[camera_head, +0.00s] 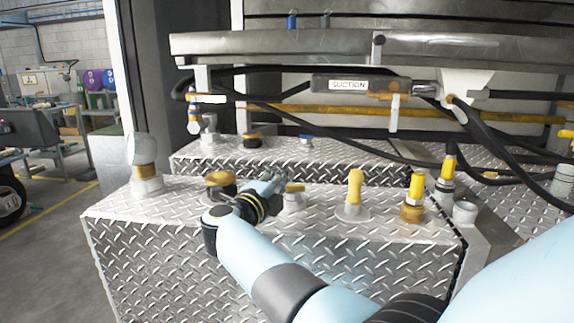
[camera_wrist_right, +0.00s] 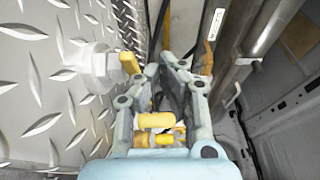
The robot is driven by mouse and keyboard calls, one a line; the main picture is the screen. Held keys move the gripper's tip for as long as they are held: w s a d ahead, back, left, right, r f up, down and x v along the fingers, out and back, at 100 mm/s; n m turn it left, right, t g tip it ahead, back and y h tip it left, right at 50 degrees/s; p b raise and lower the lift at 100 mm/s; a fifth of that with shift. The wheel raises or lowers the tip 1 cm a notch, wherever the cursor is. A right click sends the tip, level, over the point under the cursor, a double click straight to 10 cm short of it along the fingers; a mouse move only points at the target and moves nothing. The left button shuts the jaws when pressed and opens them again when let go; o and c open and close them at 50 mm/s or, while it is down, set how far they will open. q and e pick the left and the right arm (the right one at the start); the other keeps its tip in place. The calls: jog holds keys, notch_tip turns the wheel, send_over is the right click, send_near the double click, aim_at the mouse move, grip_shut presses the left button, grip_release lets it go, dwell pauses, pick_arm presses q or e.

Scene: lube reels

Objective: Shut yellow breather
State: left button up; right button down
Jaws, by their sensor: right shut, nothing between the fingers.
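Several yellow-handled valves stand on the diamond-plate box; no label shows which is the breather. The nearest to my right gripper (camera_head: 276,181) has a short yellow lever (camera_head: 295,187) lying about flat on a silver base, just right of the fingertips. In the right wrist view, a yellow handle (camera_wrist_right: 130,63) on a pale fitting is left of the fingers (camera_wrist_right: 172,66). My right gripper is shut and empty; I cannot tell whether it touches the lever. Further right are upright yellow handles (camera_head: 355,184) and (camera_head: 417,186). My left gripper is out of view.
A brass-capped fitting (camera_head: 220,179) stands left of my gripper, partly hidden. The diamond-plate box (camera_head: 150,215) has a bare front face.

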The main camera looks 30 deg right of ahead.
notch_tip(320, 180, up, 6)
jog(key=shift+f, duration=0.1)
dwell(0.4)
